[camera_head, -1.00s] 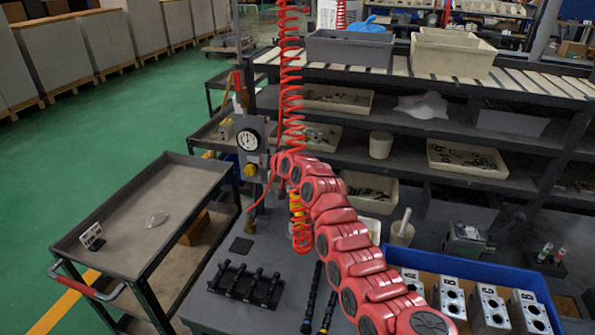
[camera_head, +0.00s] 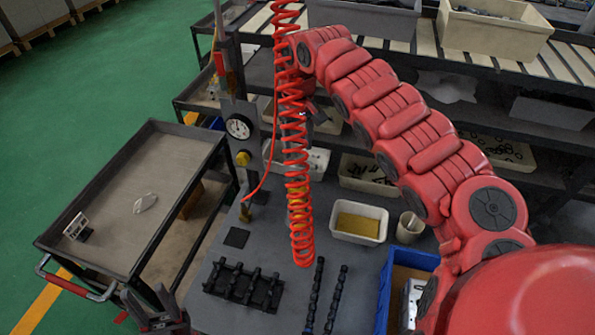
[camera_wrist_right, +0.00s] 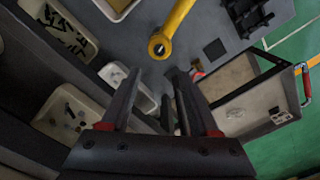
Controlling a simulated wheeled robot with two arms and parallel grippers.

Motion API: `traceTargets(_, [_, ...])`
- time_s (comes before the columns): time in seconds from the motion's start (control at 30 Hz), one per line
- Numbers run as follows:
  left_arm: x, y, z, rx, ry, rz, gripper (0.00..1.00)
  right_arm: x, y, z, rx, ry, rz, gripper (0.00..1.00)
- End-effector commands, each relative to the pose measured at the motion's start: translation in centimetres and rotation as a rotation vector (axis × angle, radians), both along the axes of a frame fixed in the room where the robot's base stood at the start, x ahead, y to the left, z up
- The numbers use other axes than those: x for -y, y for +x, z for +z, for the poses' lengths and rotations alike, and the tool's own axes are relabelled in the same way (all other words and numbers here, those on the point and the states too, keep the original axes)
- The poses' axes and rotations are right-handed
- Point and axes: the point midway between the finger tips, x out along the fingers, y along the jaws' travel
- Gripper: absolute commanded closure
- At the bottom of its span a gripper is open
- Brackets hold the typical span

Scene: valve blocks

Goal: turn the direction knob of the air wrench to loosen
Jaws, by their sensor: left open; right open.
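A slim yellow tool (camera_head: 297,205), which looks like the air wrench, hangs upright within the red coiled hose (camera_head: 300,240) above the workbench. In the right wrist view a yellow bar with a round, dark-centred end (camera_wrist_right: 162,45) lies just beyond the fingertips; it looks like the same tool. I cannot make out the direction knob's setting. My right gripper (camera_wrist_right: 155,78) is open, empty and apart from it; in the head view it is hidden around the raised red arm's end and the hose. My left gripper (camera_head: 145,300) is open and empty at the lower left, near the cart.
The workbench (camera_head: 215,315) carries a black rack (camera_head: 243,286), black shafts (camera_head: 325,295), a white bin (camera_head: 360,222) and a blue crate (camera_head: 383,290). A post with a gauge (camera_head: 239,127) stands left of the hose. A cart (camera_head: 165,165) stands at left, shelving behind.

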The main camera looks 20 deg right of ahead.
Motion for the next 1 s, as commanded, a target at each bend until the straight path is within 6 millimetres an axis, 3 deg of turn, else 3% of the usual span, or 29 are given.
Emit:
traceTargets(0.03, [0.0, 0.0, 1.0, 0.000, 0.000, 0.000, 0.50, 0.0, -0.1, -0.6, -0.003, -0.001, 0.000, 0.38])
traceTargets(0.23, [0.0, 0.0, 2.1, 0.000, 0.000, 0.000, 0.50, 0.0, -0.2, -4.4, -0.004, -0.002, -0.001, 0.38])
traceTargets(0.6, [0.0, 0.0, 2.2, 0.000, 0.000, 0.000, 0.50, -0.2, -0.1, -10.6, -0.001, 0.001, 0.002, 0.38])
traceTargets(0.8, [0.0, 0.0, 2.7, 0.000, 0.000, 0.000, 0.50, -0.2, 0.1, -12.5, 0.006, 0.003, 0.002, 0.38])
traceTargets(1.0, [0.0, 0.0, 2.8, 0.000, 0.000, 0.000, 0.50, -0.1, 0.1, -13.0, 0.006, 0.001, 0.002, 0.38])
